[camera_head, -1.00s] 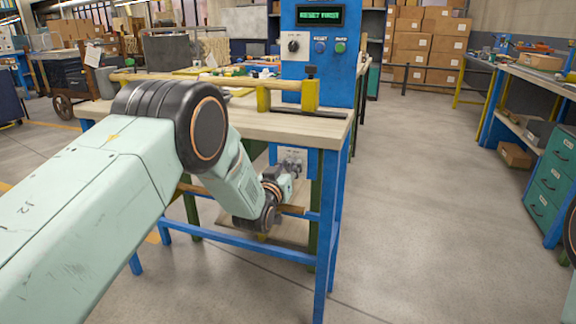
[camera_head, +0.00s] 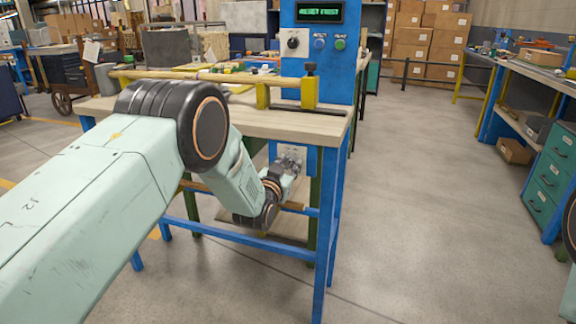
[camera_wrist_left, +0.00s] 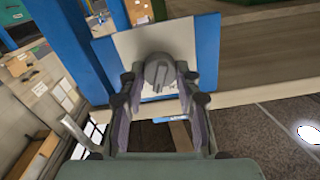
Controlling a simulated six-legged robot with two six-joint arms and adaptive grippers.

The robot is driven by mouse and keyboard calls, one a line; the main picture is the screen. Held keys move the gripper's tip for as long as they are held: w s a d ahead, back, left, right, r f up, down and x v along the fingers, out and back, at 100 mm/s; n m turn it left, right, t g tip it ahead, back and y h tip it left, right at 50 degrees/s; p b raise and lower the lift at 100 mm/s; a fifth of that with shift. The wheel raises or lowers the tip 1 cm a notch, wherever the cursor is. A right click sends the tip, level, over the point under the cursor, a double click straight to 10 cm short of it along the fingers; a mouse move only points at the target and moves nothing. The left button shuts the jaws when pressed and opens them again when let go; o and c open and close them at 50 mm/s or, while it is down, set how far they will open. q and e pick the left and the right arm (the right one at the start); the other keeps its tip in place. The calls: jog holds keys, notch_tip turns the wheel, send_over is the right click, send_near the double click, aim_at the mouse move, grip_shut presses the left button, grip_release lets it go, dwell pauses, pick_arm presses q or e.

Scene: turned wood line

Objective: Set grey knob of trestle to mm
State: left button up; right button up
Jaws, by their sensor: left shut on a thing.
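The trestle (camera_head: 243,122) is a wooden-topped bench with blue legs. Its pale plate (camera_wrist_left: 125,46) with the grey knob (camera_wrist_left: 158,68) sits low, under the top's edge. In the left wrist view the knob is between my two fingers, with the plate behind it. My left gripper (camera_wrist_left: 159,88) is shut on the knob; it also shows small in the head view (camera_head: 290,163), in front of the plate. My right gripper is out of view.
Above the trestle is a blue panel with a green-lit display (camera_head: 320,12), a black knob (camera_head: 292,43), a blue button (camera_head: 319,42) and a green button (camera_head: 340,43). The floor to the right is clear.

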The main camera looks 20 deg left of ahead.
pick_arm(q)
jog(key=o, duration=1.2)
jog(key=shift+c, duration=0.2)
jog(key=s, duration=1.2)
jog(key=shift+a, duration=0.2)
jog(key=shift+f, duration=0.1)
